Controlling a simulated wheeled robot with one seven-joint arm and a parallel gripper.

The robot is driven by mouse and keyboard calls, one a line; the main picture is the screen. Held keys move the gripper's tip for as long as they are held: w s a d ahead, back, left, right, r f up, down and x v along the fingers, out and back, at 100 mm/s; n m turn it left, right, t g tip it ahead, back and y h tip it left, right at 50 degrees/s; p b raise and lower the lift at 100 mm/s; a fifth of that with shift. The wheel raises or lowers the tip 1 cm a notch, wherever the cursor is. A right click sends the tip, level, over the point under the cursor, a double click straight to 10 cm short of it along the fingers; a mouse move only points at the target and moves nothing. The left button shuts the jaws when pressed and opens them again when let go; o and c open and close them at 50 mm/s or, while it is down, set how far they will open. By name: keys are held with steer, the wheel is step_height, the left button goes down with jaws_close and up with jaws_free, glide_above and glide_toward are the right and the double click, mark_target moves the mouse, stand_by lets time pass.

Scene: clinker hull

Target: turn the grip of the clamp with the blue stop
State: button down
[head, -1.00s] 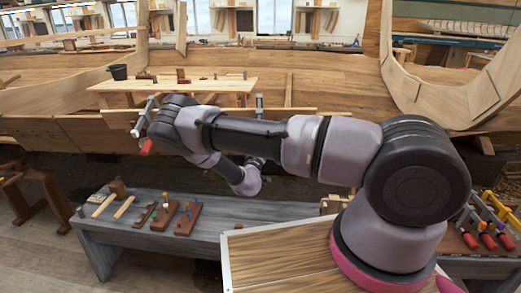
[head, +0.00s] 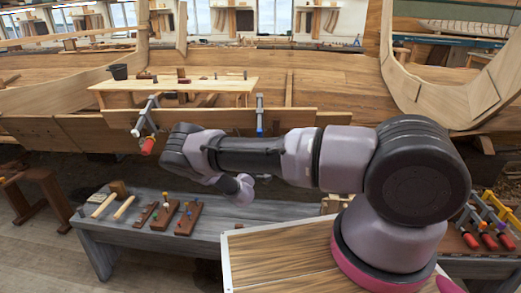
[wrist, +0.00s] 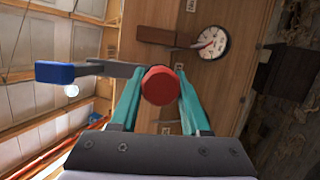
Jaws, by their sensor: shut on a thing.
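The clamp with the blue stop (head: 260,131) hangs on the plank edge near the middle of the head view; its lower part is hidden behind my forearm. In the wrist view its blue stop (wrist: 54,72) sticks out to the left on a grey bar, and its round red grip (wrist: 159,86) is seen end-on. My gripper (wrist: 158,78) has its teal fingers on both sides of the red grip and is shut on it. In the head view the fingers are hidden behind my arm.
A second clamp with a red grip (head: 147,146) and pale stop hangs left on the plank (head: 200,120), close to my elbow. More clamps (head: 487,232) lie at right.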

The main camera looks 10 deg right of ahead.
steer(key=n+t, duration=0.1)
steer(key=n, duration=0.3)
steer(key=shift+f+n, duration=0.15)
steer(key=shift+n, duration=0.25)
steer(key=n+t+y, duration=0.1)
steer(key=n+t, duration=0.1)
steer(key=n, duration=0.3)
steer(key=shift+n+t, duration=0.3)
steer(key=shift+n, duration=0.1)
steer(key=shift+c, duration=1.8)
jaws_free()
steer(key=v, duration=1)
steer(key=shift+s+f, duration=0.25)
steer(key=shift+a, duration=0.1)
